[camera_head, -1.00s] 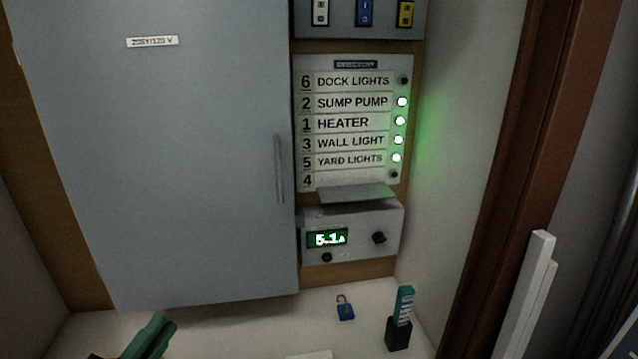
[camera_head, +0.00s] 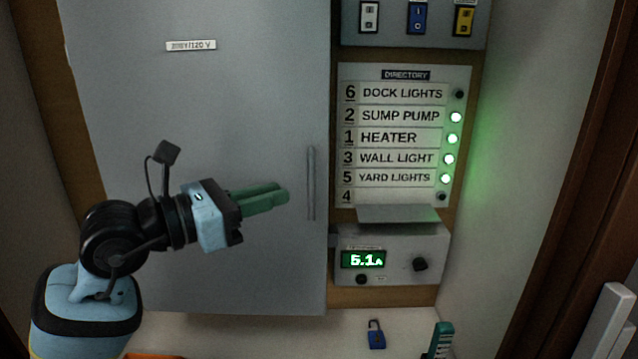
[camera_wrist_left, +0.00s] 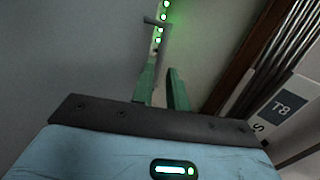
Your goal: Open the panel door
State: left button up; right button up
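The grey panel door (camera_head: 210,110) is shut and fills the left of the head view. Its vertical bar handle (camera_head: 311,183) is near the door's right edge. My left gripper (camera_head: 285,194) is in front of the door, a short way left of the handle, with its green fingers pointing right toward it. In the left wrist view the two green fingers (camera_wrist_left: 165,92) stand apart with nothing between them, and the handle (camera_wrist_left: 160,42) shows past their tips. My right gripper is not in view.
Right of the door are the directory (camera_head: 402,135) with green lights, a meter box (camera_head: 390,255) reading 5.1 A and a switch box (camera_head: 440,22). A blue padlock (camera_head: 376,335) lies on the white shelf below. A brown post (camera_head: 565,190) stands at the right.

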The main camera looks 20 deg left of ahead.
aim_at(311, 214)
pick_arm(q)
jog(key=p+x, duration=0.1)
jog(key=x, duration=0.6)
jog(key=shift+w+d, duration=0.2)
jog(key=shift+d, duration=0.1)
grip_shut()
